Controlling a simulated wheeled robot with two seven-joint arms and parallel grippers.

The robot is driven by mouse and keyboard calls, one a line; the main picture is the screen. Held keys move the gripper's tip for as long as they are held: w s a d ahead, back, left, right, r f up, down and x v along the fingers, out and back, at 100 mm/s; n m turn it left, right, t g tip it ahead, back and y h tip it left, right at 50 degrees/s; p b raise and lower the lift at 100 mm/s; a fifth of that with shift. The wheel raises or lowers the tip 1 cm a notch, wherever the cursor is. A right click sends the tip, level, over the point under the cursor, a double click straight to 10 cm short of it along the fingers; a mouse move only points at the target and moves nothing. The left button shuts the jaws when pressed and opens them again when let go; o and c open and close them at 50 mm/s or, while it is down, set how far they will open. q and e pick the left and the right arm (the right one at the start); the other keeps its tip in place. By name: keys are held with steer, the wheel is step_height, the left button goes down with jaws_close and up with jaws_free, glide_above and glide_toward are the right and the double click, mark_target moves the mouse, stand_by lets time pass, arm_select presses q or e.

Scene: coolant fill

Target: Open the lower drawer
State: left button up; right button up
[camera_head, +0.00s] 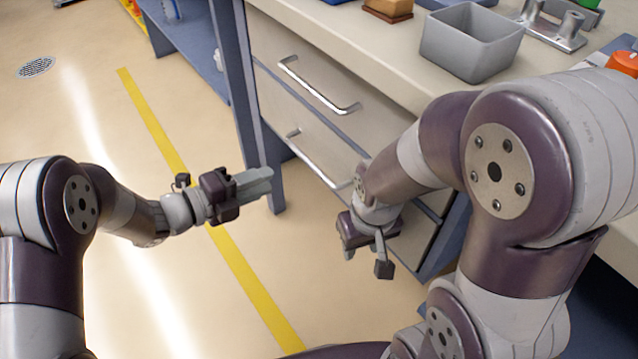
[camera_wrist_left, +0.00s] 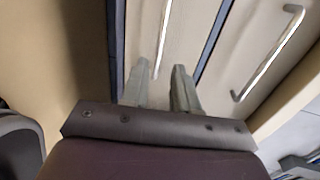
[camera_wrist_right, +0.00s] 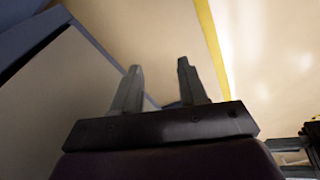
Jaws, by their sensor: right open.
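The lower drawer (camera_head: 305,155) is a pale front in the blue-framed bench, closed, with a silver bar handle (camera_head: 318,163). My right arm covers part of it. In the left wrist view, the handle (camera_wrist_left: 162,40) lies ahead, lined up with the gap between the fingers. My left gripper (camera_head: 262,181) is open and empty, pointing at the drawers. Its fingertips (camera_wrist_left: 160,72) look apart from the handle. My right gripper (camera_head: 350,240) is low in front of the drawer fronts.
The upper drawer's handle (camera_head: 318,88) is above, its drawer closed. A grey bin (camera_head: 470,42) stands on the benchtop, with a metal bracket (camera_head: 550,25) beside it. A blue bench leg (camera_head: 240,90) stands left of the drawers. The floor with the yellow line (camera_head: 240,265) is clear.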

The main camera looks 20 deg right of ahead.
mark_target(310, 161)
arm_select(q)
steer(key=b+x, duration=0.5)
steer(key=x, duration=0.7)
steer(key=shift+w+d, duration=0.1)
steer(key=shift+d, duration=0.1)
steer(key=shift+c, duration=0.3)
jaws_close()
